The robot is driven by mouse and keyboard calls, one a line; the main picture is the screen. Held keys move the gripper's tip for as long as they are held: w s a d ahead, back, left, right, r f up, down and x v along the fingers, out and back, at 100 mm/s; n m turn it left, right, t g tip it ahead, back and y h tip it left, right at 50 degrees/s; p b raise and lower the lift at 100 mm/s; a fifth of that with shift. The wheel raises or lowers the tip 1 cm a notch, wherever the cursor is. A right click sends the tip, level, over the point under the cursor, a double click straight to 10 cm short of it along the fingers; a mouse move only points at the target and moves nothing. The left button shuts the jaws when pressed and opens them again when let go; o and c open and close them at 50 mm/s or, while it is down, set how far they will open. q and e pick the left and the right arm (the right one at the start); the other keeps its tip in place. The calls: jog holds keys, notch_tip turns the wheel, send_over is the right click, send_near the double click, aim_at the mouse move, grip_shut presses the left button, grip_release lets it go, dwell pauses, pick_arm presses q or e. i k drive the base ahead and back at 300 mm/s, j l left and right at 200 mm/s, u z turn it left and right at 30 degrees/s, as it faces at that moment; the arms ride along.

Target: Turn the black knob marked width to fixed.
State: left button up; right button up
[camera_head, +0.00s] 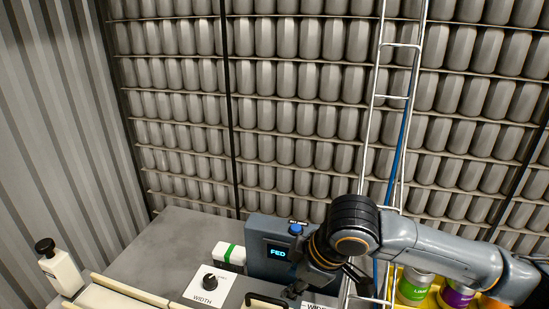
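Small marks around the knob are too small to read. My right gripper (292,292) reaches in from the right, pointing down, to the right of the knob and apart from it. Its fingers are dark and partly hidden, so I cannot tell whether they are open. My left gripper is not in view.
A blue-grey box (257,254) with a lit display and a blue button stands behind my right gripper. A black handle (266,300) lies near it. A white and green block (229,254), a white bottle (60,270) and coloured cans (412,290) stand around.

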aim_at(210, 283)
jog(key=k+j, duration=0.25)
jog(key=k, duration=0.2)
jog(key=k+j, duration=0.2)
jog(key=k, duration=0.3)
jog(key=k+j, duration=0.25)
jog(key=k, duration=0.2)
